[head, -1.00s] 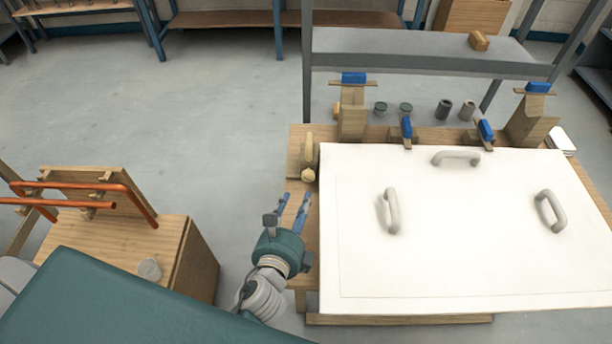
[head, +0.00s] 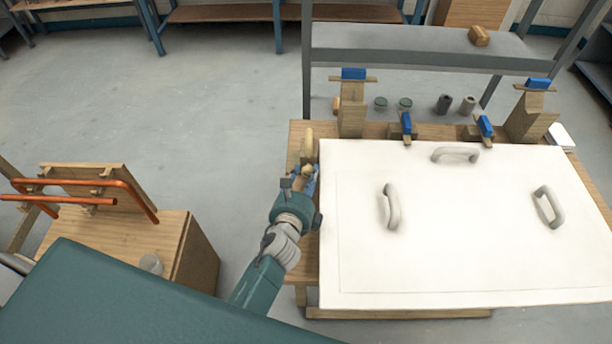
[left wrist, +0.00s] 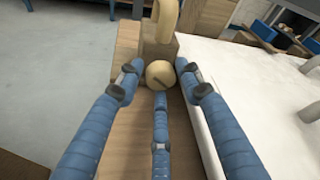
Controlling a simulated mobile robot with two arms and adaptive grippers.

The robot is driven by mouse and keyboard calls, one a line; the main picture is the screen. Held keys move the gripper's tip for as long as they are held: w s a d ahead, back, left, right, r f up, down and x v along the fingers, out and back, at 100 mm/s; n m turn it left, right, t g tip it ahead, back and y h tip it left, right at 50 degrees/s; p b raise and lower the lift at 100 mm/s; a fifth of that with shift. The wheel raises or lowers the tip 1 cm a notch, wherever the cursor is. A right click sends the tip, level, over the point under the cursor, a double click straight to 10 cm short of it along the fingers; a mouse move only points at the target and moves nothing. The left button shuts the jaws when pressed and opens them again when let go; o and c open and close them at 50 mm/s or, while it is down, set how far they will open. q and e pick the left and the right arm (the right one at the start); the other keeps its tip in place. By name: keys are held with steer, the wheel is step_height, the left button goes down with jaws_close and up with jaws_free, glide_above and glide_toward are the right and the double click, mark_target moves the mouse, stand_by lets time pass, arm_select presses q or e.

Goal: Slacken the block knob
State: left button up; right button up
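The block knob (head: 307,171) is a small round pale-wood knob on the front of a wooden block (head: 295,160) at the left edge of the table. It also shows in the left wrist view (left wrist: 160,74), with a dark slot across its face. My left gripper (head: 304,176) is at the knob. In the left wrist view its blue fingers (left wrist: 160,88) are spread, two at the sides and one below the knob. They look open, with gaps at the sides; contact below cannot be told. My right gripper is not in view.
A large white panel (head: 450,260) with several grey handles lies on the table just right of my left gripper. Blue-topped clamps (head: 353,75) stand along the back. A wooden box (head: 110,240) with copper pipes (head: 85,184) stands at left.

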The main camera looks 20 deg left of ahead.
arm_select(q)
steer(key=c, duration=0.8)
steer(key=shift+c, duration=0.2)
steer(key=shift+a+f+n+t+h+b, duration=0.15)
steer(key=shift+n+t+h+b, duration=0.2)
steer(key=shift+n+b, duration=0.75)
steer(key=shift+n+t+h+b, duration=0.35)
steer(key=shift+n+h+b, duration=0.1)
steer(key=shift+n+b, duration=0.7)
steer(key=shift+n+t+b, duration=0.3)
steer(key=shift+n+b, duration=0.35)
